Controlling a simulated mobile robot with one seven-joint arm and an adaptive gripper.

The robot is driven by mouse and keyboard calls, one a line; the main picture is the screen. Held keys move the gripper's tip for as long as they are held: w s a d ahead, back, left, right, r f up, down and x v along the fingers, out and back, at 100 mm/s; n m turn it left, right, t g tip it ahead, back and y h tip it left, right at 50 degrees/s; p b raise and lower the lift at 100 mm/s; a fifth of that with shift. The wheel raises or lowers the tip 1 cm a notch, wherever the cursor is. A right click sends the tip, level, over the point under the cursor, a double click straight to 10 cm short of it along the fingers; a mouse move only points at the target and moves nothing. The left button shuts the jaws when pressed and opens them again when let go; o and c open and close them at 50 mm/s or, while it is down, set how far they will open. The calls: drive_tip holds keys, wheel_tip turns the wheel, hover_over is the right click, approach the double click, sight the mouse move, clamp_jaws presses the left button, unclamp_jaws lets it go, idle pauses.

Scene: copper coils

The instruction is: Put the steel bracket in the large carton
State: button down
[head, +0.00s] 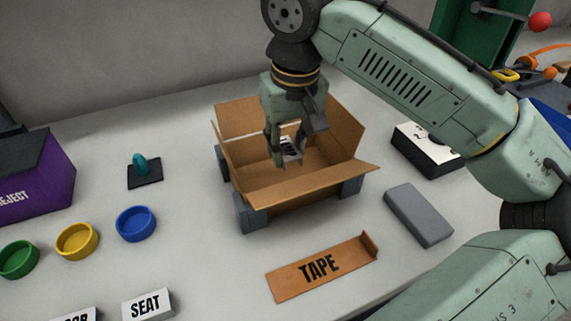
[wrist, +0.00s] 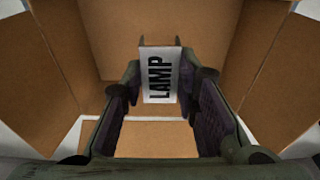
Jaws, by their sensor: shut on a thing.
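The large carton (head: 318,186) stands open on the table with its flaps spread. My gripper (head: 288,160) points down inside the carton's opening. It is shut on a pale grey piece printed LAMP, which looks like the steel bracket (head: 291,148). In the wrist view, the bracket (wrist: 161,75) sits between the fingers of my gripper (wrist: 160,95), its lettered face towards the camera. The brown carton walls (wrist: 235,60) surround it. The bracket appears to hang above the carton floor; its lower end is hard to see.
Grey blocks (head: 247,213) stand at the carton's corners. A TAPE piece (head: 290,285) lies in front, and a grey slab (head: 418,215) and a black-and-white box (head: 427,150) lie right. Left are coloured dishes (head: 136,224) and a purple REJECT bin (head: 50,185).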

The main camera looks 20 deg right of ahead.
sight(286, 178)
drive_tip(key=shift+w+f, duration=0.1)
drive_tip(key=shift+f, duration=2.55)
drive_tip(key=shift+f, duration=0.1)
drive_tip(key=shift+f, duration=0.1)
drive_tip(key=c, duration=1.2)
unclamp_jaws()
drive_tip(key=shift+c, duration=0.2)
drive_tip(key=r, duration=0.4)
drive_tip(key=s+r, duration=0.1)
drive_tip(key=r, duration=0.3)
drive_tip(key=s+r, duration=0.1)
drive_tip(key=r, duration=0.3)
drive_tip(key=shift+r+b, duration=0.15)
drive_tip(key=shift+b, duration=0.15)
